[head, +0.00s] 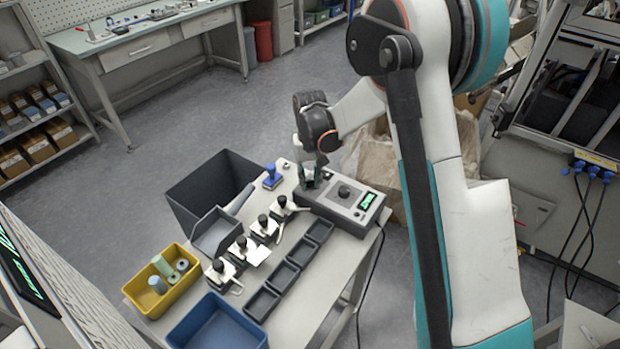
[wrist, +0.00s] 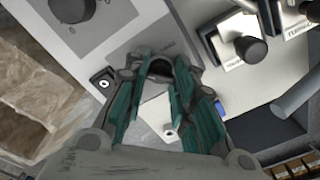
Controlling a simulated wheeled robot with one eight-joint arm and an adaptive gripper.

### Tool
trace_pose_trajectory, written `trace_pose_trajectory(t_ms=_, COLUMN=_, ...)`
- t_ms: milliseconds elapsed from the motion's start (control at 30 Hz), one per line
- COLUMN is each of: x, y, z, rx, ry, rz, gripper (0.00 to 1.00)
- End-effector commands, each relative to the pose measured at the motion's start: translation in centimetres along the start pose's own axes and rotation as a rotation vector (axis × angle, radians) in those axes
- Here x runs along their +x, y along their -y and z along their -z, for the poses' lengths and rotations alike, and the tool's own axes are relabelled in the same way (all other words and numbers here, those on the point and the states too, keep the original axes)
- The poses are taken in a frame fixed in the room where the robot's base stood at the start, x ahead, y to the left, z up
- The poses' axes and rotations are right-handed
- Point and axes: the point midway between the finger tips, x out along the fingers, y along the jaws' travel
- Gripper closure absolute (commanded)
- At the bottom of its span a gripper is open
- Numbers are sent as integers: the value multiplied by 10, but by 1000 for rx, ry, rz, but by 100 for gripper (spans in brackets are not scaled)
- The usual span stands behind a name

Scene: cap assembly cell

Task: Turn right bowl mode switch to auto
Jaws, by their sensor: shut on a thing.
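A grey control box (head: 340,212) stands at the right end of the small table. It has a round black dial (head: 345,191) and a lit green display (head: 367,201). My gripper (head: 311,182) reaches down onto the box's left end. In the wrist view my gripper (wrist: 160,68) has its green fingers closed around a small dark switch knob (wrist: 159,69) on the box face. The fingers hide most of the knob and its labels, so its setting cannot be read. The dial also shows in the wrist view (wrist: 72,9), with a 0 mark beside it.
Several black-knobbed clamp fixtures (head: 241,244) and small dark trays (head: 286,275) stand left of the box. A blue-handled stamp (head: 271,177) is close by. A yellow bin (head: 183,289) and a blue bin (head: 216,325) are at the near end. A dark crate (head: 211,180) stands behind.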

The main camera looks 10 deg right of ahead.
Motion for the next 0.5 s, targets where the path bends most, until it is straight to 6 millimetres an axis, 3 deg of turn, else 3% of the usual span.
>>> trace_pose_trajectory(t_ms=500, x=0, y=0, z=0, rx=-31, ry=-1, rz=0, gripper=100)
